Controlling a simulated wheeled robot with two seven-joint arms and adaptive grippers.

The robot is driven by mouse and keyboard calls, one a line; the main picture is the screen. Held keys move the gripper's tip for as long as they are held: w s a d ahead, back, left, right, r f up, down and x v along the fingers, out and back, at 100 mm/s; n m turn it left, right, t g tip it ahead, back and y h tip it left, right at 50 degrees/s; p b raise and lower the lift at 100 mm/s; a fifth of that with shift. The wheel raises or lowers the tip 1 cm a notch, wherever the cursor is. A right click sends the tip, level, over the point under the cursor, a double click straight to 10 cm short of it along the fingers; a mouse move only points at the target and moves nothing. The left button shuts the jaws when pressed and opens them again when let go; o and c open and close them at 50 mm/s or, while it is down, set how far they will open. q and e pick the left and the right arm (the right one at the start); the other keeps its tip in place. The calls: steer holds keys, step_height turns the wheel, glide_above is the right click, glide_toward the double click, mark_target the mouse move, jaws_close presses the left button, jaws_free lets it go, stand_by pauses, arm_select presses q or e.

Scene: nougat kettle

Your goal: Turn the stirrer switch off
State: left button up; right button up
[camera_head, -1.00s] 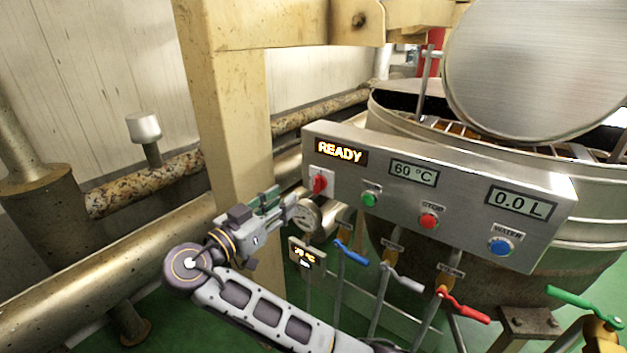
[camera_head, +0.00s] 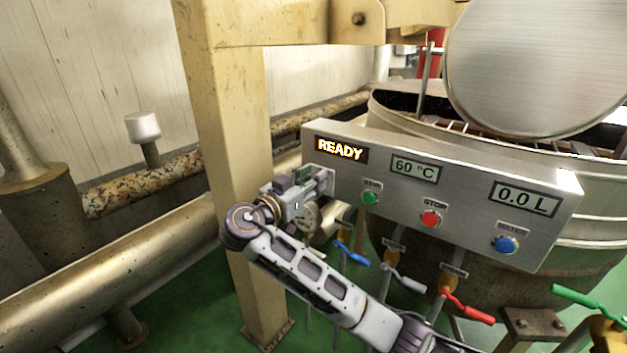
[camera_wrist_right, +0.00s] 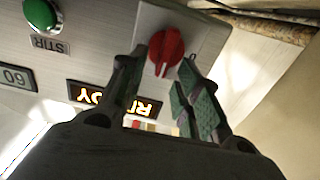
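The stirrer switch is a red rotary knob (camera_wrist_right: 166,48) on a pale square plate, seen upside down in the right wrist view. Its white mark points toward the READY display. My right gripper (camera_wrist_right: 161,62) is at the knob, with one green-padded finger on either side. The fingers are apart, and I see no clear grip on the knob. In the head view my right gripper (camera_head: 324,180) is at the left end of the control panel (camera_head: 460,165) and hides the knob. My left gripper is not in view.
The green STIR button (camera_head: 370,198), red STOP button (camera_head: 431,218) and blue WATER button (camera_head: 506,244) lie to the right on the panel. The READY display (camera_head: 341,150) is above the gripper. A beige post (camera_head: 240,130) stands close on the left. Coloured valve levers hang below.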

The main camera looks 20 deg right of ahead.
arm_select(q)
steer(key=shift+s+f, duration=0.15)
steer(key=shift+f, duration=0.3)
arm_select(e)
steer(key=shift+w+d, duration=0.35)
steer(key=shift+d, duration=0.1)
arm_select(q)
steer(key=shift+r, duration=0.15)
arm_select(e)
steer(key=shift+c, duration=0.3)
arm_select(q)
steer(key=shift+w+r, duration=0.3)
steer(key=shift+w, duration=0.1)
arm_select(e)
jaws_close()
